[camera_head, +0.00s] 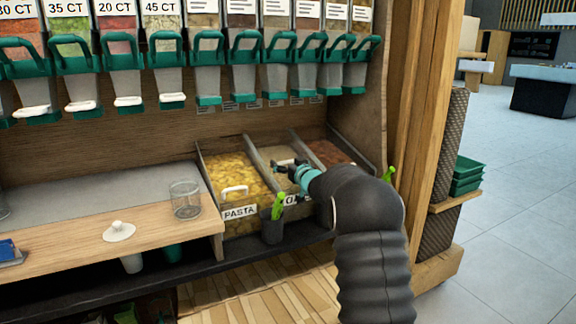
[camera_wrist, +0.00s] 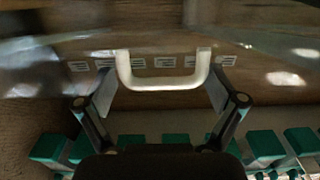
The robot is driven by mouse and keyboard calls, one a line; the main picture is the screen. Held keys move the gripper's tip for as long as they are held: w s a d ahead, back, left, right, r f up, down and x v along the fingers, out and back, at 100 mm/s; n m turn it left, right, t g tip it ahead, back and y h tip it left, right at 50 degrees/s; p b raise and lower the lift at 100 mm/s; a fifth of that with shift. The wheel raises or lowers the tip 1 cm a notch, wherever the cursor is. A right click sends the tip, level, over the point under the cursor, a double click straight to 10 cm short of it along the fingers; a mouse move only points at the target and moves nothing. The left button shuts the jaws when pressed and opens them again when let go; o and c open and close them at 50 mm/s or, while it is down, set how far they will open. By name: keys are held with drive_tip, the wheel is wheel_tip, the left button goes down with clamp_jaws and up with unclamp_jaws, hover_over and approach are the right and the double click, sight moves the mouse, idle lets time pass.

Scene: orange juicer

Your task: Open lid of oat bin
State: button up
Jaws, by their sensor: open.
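The middle bin (camera_head: 262,158) holds pale contents, and its front label is mostly hidden by my arm, so I cannot read it in full. My gripper (camera_head: 288,166) is open over this bin in the head view. In the wrist view a white U-shaped handle (camera_wrist: 165,82) on a clear lid (camera_wrist: 270,62) spans the space between the two fingers of my gripper (camera_wrist: 160,94). The fingers are apart; I cannot tell whether they touch the handle. In the head view the middle bin's handle is not visible behind my gripper. The lid looks closed.
The pasta bin (camera_head: 232,172) with its own white handle (camera_head: 235,191) is at the left, and a brown-filled bin (camera_head: 328,152) at the right. A dark cup (camera_head: 271,230) with a green-handled tool stands in front. Green-handled dispensers (camera_head: 208,62) hang above. A wooden post (camera_head: 408,110) rises at the right.

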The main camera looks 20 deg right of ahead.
drive_tip(key=s+d, duration=0.2)
drive_tip(key=s, duration=0.9)
drive_tip(key=shift+s+d, duration=0.2)
drive_tip(key=shift+s, duration=0.2)
